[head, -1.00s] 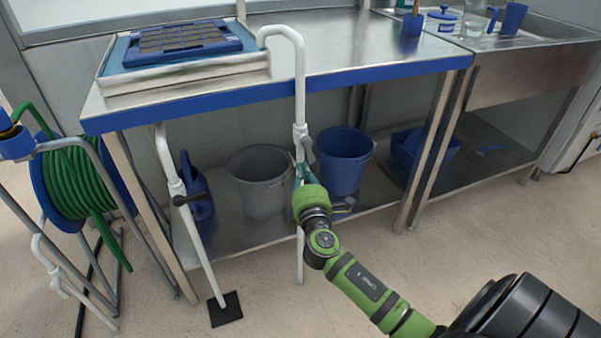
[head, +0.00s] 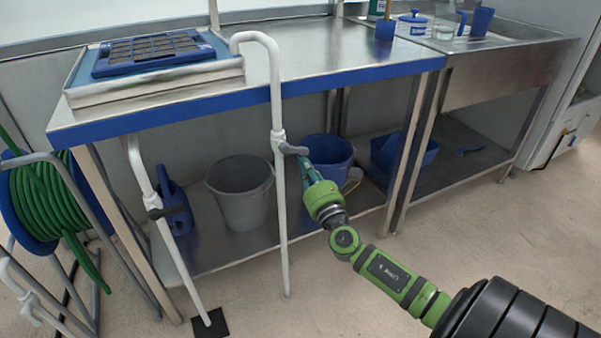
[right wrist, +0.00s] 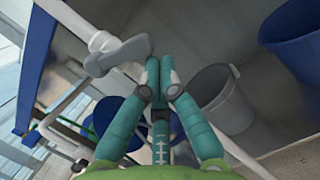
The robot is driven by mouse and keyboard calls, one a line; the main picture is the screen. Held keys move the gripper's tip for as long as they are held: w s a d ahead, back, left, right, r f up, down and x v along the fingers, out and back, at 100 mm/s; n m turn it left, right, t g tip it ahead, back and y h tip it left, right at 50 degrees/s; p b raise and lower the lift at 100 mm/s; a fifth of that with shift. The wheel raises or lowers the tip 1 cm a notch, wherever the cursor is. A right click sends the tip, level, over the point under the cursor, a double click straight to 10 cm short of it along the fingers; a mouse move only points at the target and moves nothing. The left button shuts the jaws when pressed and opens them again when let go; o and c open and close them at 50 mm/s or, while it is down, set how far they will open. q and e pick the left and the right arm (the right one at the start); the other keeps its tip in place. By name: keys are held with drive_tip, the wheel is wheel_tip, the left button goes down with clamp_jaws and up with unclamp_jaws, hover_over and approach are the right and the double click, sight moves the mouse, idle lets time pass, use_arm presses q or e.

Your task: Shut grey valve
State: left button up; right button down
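The grey valve handle (head: 293,150) sits on the white standing pipe (head: 278,95) in front of the bench. In the head view it points right, crosswise to the pipe. In the right wrist view the grey handle (right wrist: 118,56) also lies across its white pipe. My right gripper (head: 305,165) is just right of the pipe and close below the handle's free end. Its teal fingers (right wrist: 161,78) are together with nothing seen between them; whether they touch the handle I cannot tell. My left gripper is out of view.
A second white pipe with a dark handle (head: 164,212) stands to the left. A grey bucket (head: 240,195) and a blue bucket (head: 327,155) are on the lower shelf. A green hose reel (head: 42,200) is at far left. The steel bench (head: 330,60) lies above.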

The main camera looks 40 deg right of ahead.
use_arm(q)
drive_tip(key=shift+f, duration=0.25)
use_arm(e)
drive_tip(key=shift+s+d+r+n+t+y, duration=0.1)
drive_tip(key=shift+d+r+n+y, duration=0.2)
drive_tip(key=shift+n, duration=0.5)
drive_tip(key=shift+d+r+n+t+y, duration=0.15)
drive_tip(key=shift+r+n+y, duration=0.15)
drive_tip(key=shift+n, duration=0.5)
drive_tip(key=shift+s+d+r+n+t+y, duration=0.1)
drive_tip(key=shift+d+r+n+y, duration=0.2)
drive_tip(key=shift+n, duration=0.5)
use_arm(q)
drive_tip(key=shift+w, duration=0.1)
